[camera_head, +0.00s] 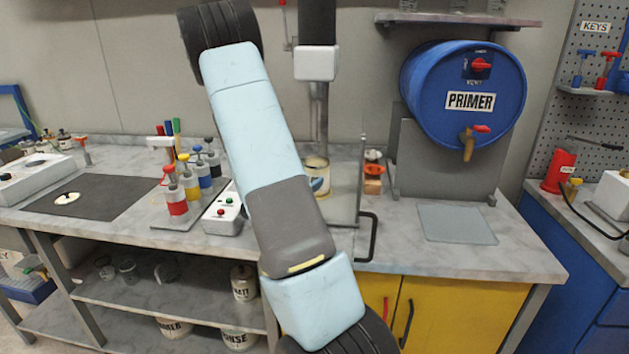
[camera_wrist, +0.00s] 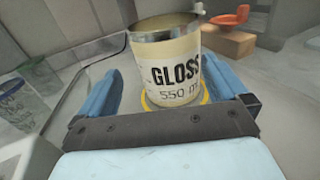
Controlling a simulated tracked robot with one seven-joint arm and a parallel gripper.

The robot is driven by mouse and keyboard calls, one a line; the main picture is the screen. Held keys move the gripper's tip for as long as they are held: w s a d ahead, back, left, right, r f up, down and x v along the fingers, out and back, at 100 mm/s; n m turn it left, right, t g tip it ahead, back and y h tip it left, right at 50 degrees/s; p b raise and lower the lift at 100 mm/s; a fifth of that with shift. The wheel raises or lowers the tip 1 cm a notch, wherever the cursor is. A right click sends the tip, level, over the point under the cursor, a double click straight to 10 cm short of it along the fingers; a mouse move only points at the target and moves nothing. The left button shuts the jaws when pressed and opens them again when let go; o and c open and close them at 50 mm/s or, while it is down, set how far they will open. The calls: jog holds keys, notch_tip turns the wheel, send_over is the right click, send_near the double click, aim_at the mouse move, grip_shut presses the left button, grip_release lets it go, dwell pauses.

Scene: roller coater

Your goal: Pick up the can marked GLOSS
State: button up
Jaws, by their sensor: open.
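The GLOSS can (camera_wrist: 172,72) stands upright in the wrist view, with a cream label reading GLOSS and 550 m and a bare metal rim. A yellow ring shows around its base (camera_wrist: 206,97). My gripper (camera_wrist: 162,68) is open, with one blue finger on each side of the can. A gap shows at the left finger; I cannot tell whether the right finger touches. In the head view my arm hides most of this spot; a cream can (camera_head: 316,164) shows in part beside my forearm, under a grey vertical shaft.
A clear panel with a black handle (camera_head: 373,238) stands right of the can. An orange-red handled piece on a wooden block (camera_head: 373,183) sits behind it. A control box (camera_head: 223,212) and capped bottles (camera_head: 176,195) stand left. A blue PRIMER drum (camera_head: 463,85) is at right.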

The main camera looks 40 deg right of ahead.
aim_at(318, 171)
jog(key=d, duration=0.2)
jog(key=shift+s+d, duration=0.1)
jog(key=shift+d, duration=0.3)
jog(key=x, duration=0.4)
jog(key=shift+s+d+r, duration=0.15)
jog(key=shift+d, duration=0.2)
jog(key=c, duration=1.1)
jog(key=shift+r, duration=0.15)
